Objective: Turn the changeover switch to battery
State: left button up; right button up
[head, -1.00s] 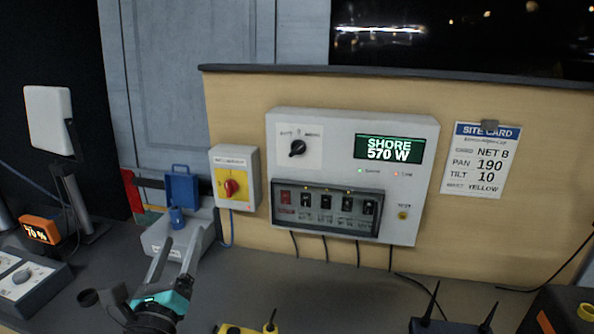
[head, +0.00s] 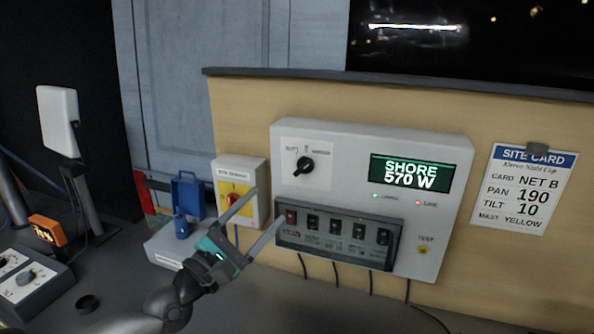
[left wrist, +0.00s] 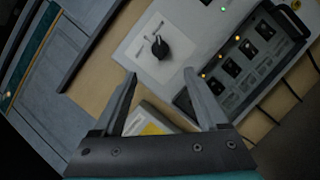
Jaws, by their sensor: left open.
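The changeover switch is a black rotary knob (head: 304,165) on a white plate at the upper left of the grey power panel (head: 355,150). Its pointer seems to tilt to the upper right; the small labels are hard to read. My left gripper (head: 268,203) is open and empty, below and left of the knob, in front of the panel's lower left corner. In the left wrist view the knob (left wrist: 159,47) lies ahead of and between the open fingertips (left wrist: 159,73), apart from them. My right gripper is not in view.
A breaker row (head: 336,232) sits under the knob. A yellow box with a red rotary switch (head: 237,200) is left of the panel, partly behind my fingers.

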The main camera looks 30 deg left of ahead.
aim_at(299, 173)
pick_arm(q)
jog(key=p+x, duration=0.2)
jog(key=x, duration=0.7)
jog(key=shift+w+r+p, duration=0.1)
jog(key=shift+w+p, duration=0.15)
jog(key=shift+p, duration=0.05)
jog(key=shift+x, duration=1.05)
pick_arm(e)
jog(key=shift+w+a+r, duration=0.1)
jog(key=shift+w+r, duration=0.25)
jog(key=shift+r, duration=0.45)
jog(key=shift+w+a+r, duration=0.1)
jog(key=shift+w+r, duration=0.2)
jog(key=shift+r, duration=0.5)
pick_arm(q)
grip_shut()
